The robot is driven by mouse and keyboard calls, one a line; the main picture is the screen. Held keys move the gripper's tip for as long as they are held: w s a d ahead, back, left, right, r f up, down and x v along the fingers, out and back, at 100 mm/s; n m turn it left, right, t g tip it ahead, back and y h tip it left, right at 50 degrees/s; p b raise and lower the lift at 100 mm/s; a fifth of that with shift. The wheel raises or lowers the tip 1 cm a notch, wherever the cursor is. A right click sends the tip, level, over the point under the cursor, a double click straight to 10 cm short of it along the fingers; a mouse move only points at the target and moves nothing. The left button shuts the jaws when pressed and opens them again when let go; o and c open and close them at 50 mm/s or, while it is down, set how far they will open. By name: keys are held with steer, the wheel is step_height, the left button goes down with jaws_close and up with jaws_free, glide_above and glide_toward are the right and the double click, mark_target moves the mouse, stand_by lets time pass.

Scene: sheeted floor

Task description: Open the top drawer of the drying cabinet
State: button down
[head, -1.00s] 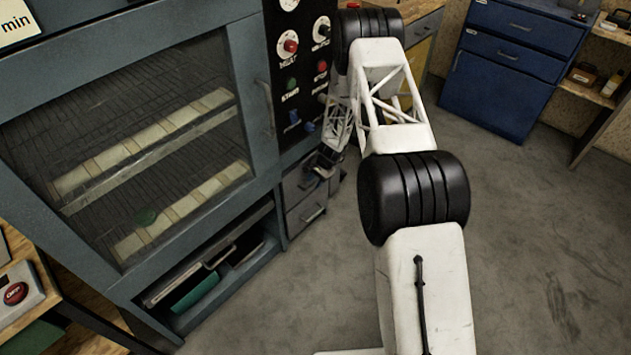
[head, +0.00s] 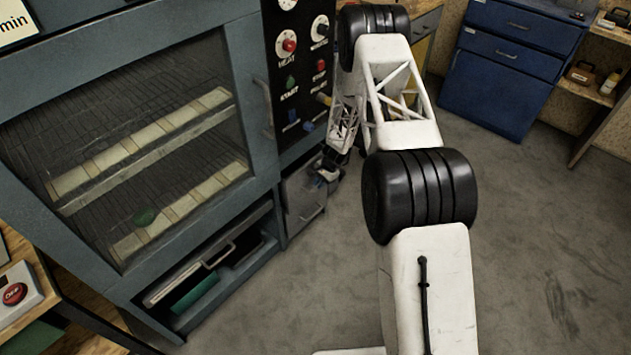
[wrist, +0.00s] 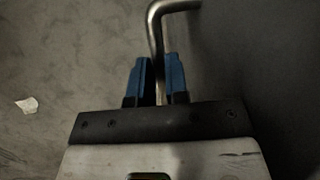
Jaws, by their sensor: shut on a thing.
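The drying cabinet (head: 243,95) is blue-grey and fills the left of the head view. Its small grey top drawer (head: 299,184) is low on the right side, under the control panel, and looks pulled out a little; my gripper partly hides it. My gripper (head: 328,172) is at that drawer's front. In the wrist view, the blue fingers of my gripper (wrist: 160,82) are shut on a bent metal bar handle (wrist: 157,40), which runs up between them and turns right.
A lower drawer with a bar handle (head: 312,214) sits below. The control panel (head: 300,70) with knobs and buttons is above. An open shelf (head: 215,270) is to the left. A blue cabinet (head: 500,85) stands back right. The floor (head: 540,240) to the right is clear.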

steer(key=s+d, duration=2.4)
steer(key=shift+s+d, duration=0.1)
steer(key=c, duration=1.1)
jaws_free()
steer(key=shift+r, duration=0.15)
steer(key=shift+v, duration=3.8)
steer(key=shift+r, duration=0.1)
